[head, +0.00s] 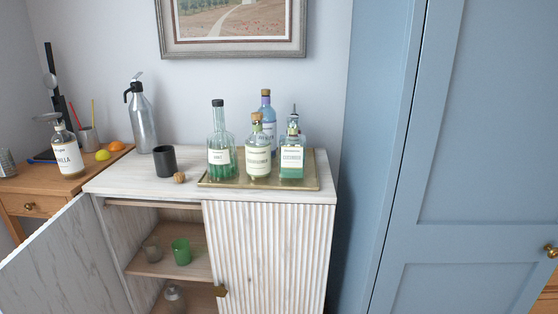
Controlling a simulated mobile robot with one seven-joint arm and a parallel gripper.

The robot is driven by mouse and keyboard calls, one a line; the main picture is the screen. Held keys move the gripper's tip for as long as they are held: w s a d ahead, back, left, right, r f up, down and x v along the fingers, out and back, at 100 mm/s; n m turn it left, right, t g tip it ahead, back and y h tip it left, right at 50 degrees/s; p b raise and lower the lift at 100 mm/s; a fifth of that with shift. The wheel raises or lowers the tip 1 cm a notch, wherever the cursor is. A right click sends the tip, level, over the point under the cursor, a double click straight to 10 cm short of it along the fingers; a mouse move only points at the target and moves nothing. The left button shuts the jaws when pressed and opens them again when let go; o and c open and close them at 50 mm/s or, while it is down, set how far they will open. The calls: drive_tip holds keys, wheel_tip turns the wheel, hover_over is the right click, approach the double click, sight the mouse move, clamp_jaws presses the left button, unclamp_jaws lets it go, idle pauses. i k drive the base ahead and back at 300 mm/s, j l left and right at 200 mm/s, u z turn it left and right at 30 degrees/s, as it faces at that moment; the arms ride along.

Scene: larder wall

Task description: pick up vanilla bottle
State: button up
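The vanilla bottle (67,155) stands upright on the small wooden table at the left of the head view. It is clear, with a white label on which the letters "ALLA" can be read and a flat grey top that juts to the left. Its front is unobstructed. My gripper is not in view.
The wooden table (28,184) also holds a lemon (102,155), an orange (116,145) and a pencil cup (89,138). A whitewashed cabinet (268,255) stands to its right, its left door (70,265) open. A soda siphon (142,118), a black cup (165,161) and a brass tray (222,183) of several bottles stand on it.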

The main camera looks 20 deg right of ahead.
sight(65, 148)
drive_tip(key=i+j+u, duration=0.65)
drive_tip(key=i, duration=0.2)
drive_tip(key=i+j+u, duration=0.3)
drive_tip(key=i, duration=0.15)
drive_tip(key=i+j+z, duration=0.2)
drive_tip(key=z, duration=0.15)
drive_tip(key=i+j+z, duration=0.15)
drive_tip(key=j+z, duration=0.25)
drive_tip(key=i+j+z, duration=0.1)
drive_tip(key=j+z, duration=0.25)
drive_tip(key=j, duration=0.1)
